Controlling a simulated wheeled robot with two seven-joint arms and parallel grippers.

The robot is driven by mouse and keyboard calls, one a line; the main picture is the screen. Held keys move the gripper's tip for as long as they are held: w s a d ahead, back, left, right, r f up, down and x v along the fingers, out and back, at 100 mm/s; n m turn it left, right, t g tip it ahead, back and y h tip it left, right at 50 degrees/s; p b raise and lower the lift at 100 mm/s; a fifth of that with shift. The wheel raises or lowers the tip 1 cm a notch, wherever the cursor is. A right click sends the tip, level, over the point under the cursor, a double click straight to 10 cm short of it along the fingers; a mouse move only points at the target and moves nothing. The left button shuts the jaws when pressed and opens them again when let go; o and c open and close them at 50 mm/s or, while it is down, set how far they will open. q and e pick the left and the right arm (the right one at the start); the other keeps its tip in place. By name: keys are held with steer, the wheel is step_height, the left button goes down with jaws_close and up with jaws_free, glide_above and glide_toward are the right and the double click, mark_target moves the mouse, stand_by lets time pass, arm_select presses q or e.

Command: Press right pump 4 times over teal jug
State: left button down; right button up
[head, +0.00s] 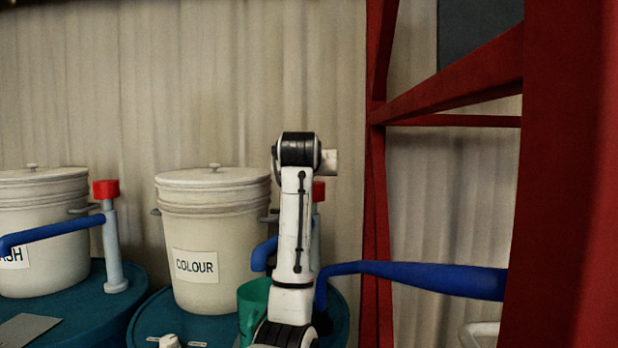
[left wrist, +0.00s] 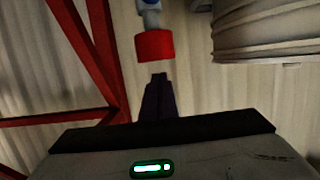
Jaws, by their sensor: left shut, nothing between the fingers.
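The right pump's red cap (head: 318,191) shows in the head view just behind my white arm, which hides most of its column. Its blue spout (head: 264,253) points down over the teal jug (head: 252,302), which is partly covered by my arm. In the left wrist view, which is upside down, the red cap (left wrist: 154,46) lies just beyond the tips of my left gripper (left wrist: 159,78). The dark fingers are shut and empty, with a small gap to the cap in the picture; contact cannot be told. The head view hides these fingers. My right gripper is not in view.
A lidded bucket labelled COLOUR (head: 215,240) stands left of the jug on a teal drum (head: 143,325). Further left are another bucket (head: 45,225) and the left pump (head: 111,240). A red frame (head: 375,200) and a blue pipe (head: 430,277) are at right.

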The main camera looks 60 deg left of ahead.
arm_select(q)
steer(key=v, duration=0.7)
steer(key=shift+b, duration=0.45)
steer(key=shift+d+f, duration=0.1)
steer(key=shift+d, duration=0.05)
stand_by(0.6)
